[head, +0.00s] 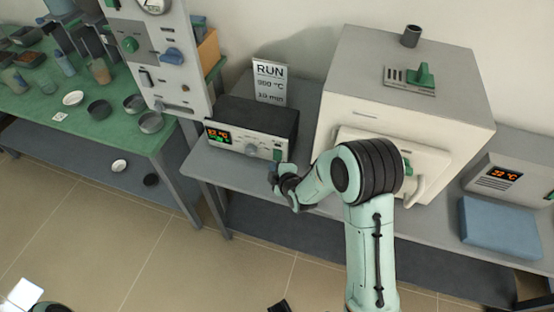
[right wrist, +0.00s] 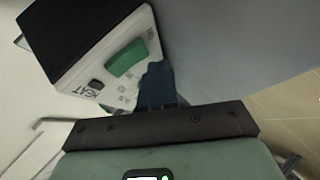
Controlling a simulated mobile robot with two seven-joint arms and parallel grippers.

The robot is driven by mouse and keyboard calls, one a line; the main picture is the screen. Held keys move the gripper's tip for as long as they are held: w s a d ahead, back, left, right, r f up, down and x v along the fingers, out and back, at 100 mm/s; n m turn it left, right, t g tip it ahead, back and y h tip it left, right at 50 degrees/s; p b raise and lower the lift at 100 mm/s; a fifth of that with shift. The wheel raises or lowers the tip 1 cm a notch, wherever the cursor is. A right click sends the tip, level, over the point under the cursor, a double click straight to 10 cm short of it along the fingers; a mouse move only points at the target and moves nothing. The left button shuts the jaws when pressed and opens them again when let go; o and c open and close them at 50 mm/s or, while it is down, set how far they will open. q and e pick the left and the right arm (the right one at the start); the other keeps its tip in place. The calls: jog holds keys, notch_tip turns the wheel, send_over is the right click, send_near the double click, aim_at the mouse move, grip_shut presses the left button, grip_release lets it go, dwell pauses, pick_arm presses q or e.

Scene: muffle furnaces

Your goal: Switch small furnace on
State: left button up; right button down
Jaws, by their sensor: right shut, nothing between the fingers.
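A low unit with a dark top and a pale front panel (head: 246,144) stands on the grey bench. Its panel has a lit display (head: 218,135), small buttons and a green control near its right end. The right wrist view shows this panel (right wrist: 125,75) close up, with a green switch (right wrist: 126,58), a black button (right wrist: 96,85) and the label HEAT. My right gripper (head: 274,168) is just in front of the panel's right end. Its blue fingers (right wrist: 156,85) are shut and empty, beside the green switch. I cannot tell whether they touch the panel. My left gripper is not in view.
A large cream furnace (head: 400,90) stands right of the unit, partly behind my right arm. A RUN sign (head: 271,82) stands behind the unit. Further right are another display panel (head: 497,178) and a blue block (head: 500,222). A green table (head: 100,128) with dishes is left.

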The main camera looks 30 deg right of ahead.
jog(key=shift+w+d, duration=0.1)
dwell(0.7)
jog(key=shift+w+d+b, duration=0.2)
jog(key=shift+d+b, duration=0.05)
jog(key=shift+b, duration=0.05)
jog(key=shift+w+d+f, duration=0.1)
jog(key=shift+w+d, duration=0.1)
dwell(0.7)
dwell(0.3)
jog(key=shift+s+a, duration=0.5)
jog(key=shift+a, duration=0.1)
jog(key=shift+s+a+r, duration=0.2)
jog(key=shift+s+a, duration=0.6)
jog(key=shift+a, duration=0.15)
jog(key=shift+s+a+r, duration=0.2)
jog(key=shift+s+a, duration=0.6)
jog(key=shift+a, duration=0.15)
